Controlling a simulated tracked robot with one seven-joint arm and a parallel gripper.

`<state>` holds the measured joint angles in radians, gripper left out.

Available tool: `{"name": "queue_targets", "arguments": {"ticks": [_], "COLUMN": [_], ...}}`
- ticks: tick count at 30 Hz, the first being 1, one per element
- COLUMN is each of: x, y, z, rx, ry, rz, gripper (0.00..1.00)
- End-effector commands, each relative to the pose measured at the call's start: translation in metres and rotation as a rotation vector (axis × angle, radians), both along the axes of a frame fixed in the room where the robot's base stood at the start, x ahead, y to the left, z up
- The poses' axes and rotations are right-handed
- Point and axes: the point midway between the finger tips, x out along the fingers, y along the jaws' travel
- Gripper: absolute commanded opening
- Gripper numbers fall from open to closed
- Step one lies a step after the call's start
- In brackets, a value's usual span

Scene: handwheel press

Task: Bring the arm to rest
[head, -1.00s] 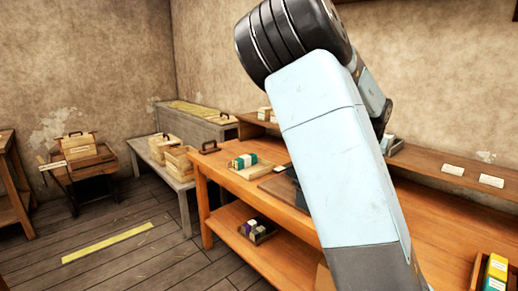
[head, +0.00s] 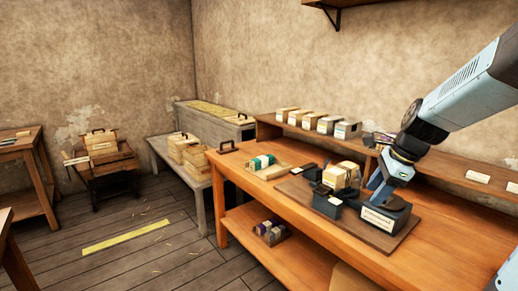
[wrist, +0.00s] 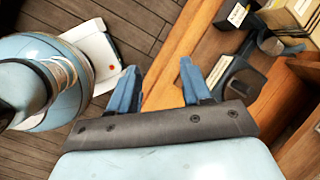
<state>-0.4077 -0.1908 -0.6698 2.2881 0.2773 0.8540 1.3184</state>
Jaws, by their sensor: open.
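My arm comes in from the right in the head view, angled down to the left. My gripper (head: 381,188) hangs at its end, in front of or over the dark board (head: 398,240) on the orange bench (head: 315,237). In the wrist view my gripper (wrist: 158,84) shows two blue fingers spread apart, with nothing between them but the bench edge and floor. The labelled black block (head: 384,216) is close to the fingers in the head view; I cannot tell whether they touch.
Pale blocks (head: 340,175) and a smaller black block (head: 327,204) stand on the board. Several labelled boxes (head: 308,121) line the back shelf. A tray of teal and white blocks (head: 254,164) sits at the bench's left. The floor (head: 130,262) at left is mostly clear.

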Motion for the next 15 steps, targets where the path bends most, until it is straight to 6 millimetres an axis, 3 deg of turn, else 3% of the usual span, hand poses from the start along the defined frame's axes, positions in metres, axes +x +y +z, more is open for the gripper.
{"name": "queue_targets", "arguments": {"ticks": [6,15], "x": [-0.043,-0.104], "y": [0.022,0.049], "z": [0.03,0.061], "rx": [-0.132,-0.435], "ry": [-0.178,-0.375], "rz": [0.433,1.021], "gripper": [0.48,0.48]}}
